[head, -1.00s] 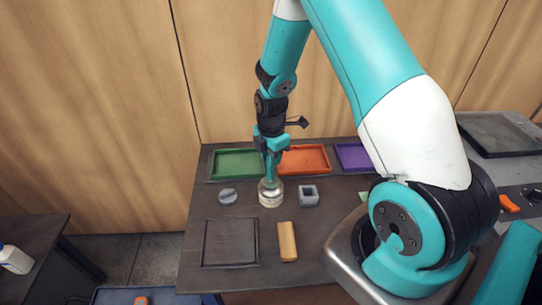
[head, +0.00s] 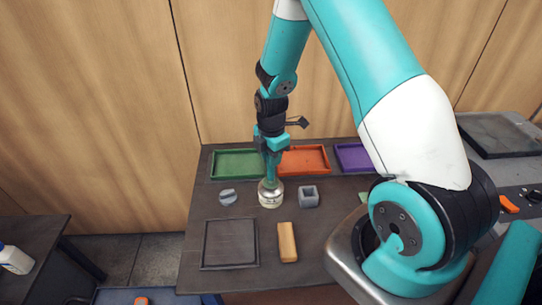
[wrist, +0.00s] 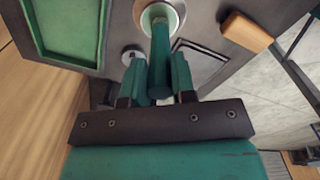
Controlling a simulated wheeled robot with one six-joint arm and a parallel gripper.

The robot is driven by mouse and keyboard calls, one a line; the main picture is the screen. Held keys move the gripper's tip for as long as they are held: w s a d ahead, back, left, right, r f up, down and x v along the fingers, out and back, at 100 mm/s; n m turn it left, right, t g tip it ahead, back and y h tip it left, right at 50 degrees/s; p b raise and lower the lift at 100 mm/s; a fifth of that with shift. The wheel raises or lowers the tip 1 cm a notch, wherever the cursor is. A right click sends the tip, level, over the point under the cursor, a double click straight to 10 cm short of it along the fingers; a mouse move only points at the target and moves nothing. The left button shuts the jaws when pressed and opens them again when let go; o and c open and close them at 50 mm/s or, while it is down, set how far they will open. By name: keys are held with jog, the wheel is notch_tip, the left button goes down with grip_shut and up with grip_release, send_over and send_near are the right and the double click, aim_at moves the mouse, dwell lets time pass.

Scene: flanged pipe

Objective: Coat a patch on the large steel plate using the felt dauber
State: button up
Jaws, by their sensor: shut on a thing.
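My gripper (head: 270,150) points down over the dark table and is shut on the teal handle of the felt dauber (wrist: 160,62). The dauber's lower end goes into a pale, round glass jar (head: 270,196); its felt tip is hidden inside. The jar's rim (wrist: 176,18) rings the handle in the wrist view. A dark square plate with a raised border (head: 229,243) lies at the table's front left. A larger dark plate (head: 498,134) lies on the grey bench at the far right. I cannot tell which is the large steel plate.
A green tray (head: 238,176), orange tray (head: 303,173) and purple tray (head: 352,170) line the table's back. A grey round piece (head: 228,196), a grey hollow block (head: 308,196) and a wooden block (head: 287,242) stand near the jar. A white bottle (head: 14,259) is far left.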

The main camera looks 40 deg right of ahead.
jog(key=shift+r+p, duration=2.25)
jog(key=shift+r, duration=1.05)
